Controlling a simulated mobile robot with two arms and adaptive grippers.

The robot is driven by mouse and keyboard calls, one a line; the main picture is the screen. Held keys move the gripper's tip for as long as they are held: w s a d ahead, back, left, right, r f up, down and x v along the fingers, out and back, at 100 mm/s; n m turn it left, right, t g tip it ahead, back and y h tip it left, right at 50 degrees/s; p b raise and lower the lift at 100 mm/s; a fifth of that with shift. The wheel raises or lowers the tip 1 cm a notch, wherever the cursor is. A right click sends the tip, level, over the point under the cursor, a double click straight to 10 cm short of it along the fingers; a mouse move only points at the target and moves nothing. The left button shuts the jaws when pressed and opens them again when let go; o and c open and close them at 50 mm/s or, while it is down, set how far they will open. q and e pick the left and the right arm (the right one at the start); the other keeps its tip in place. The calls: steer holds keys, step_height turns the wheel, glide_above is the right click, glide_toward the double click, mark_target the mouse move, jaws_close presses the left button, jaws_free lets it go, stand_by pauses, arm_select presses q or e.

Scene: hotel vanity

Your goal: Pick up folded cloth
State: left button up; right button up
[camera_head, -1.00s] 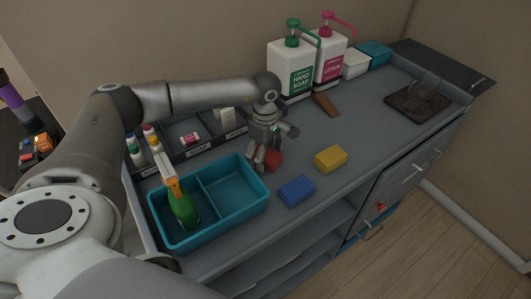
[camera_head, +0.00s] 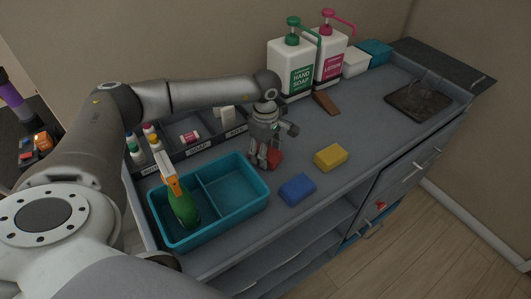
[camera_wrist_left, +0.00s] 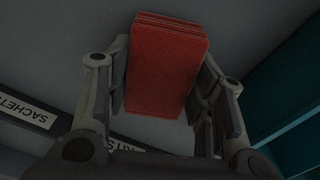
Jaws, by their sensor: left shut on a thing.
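A red folded cloth (camera_head: 275,158) lies on the grey counter just right of the teal bin. My left gripper (camera_head: 262,158) reaches down over it from above and partly hides it. In the left wrist view the red cloth (camera_wrist_left: 167,66) sits between the two fingers of the left gripper (camera_wrist_left: 167,85), which are shut on its sides. It shows a stack of folded layers at its far edge. I cannot tell whether it is clear of the counter. My right gripper is not in view.
A teal two-part bin (camera_head: 232,211) holds a green spray bottle (camera_head: 184,208). A blue block (camera_head: 297,190) and a yellow block (camera_head: 331,157) lie to the right. Soap (camera_head: 292,65) and lotion (camera_head: 329,54) bottles stand behind. A labelled organizer (camera_head: 200,146) lies along the back.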

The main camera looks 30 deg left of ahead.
arm_select(q)
steer(key=shift+r+b, duration=0.5)
steer(key=s+d+r+b, duration=0.6)
steer(key=s+d+r, duration=0.3)
steer(key=s+r, duration=0.1)
steer(key=shift+s+r, duration=0.35)
steer(key=shift+r, duration=0.55)
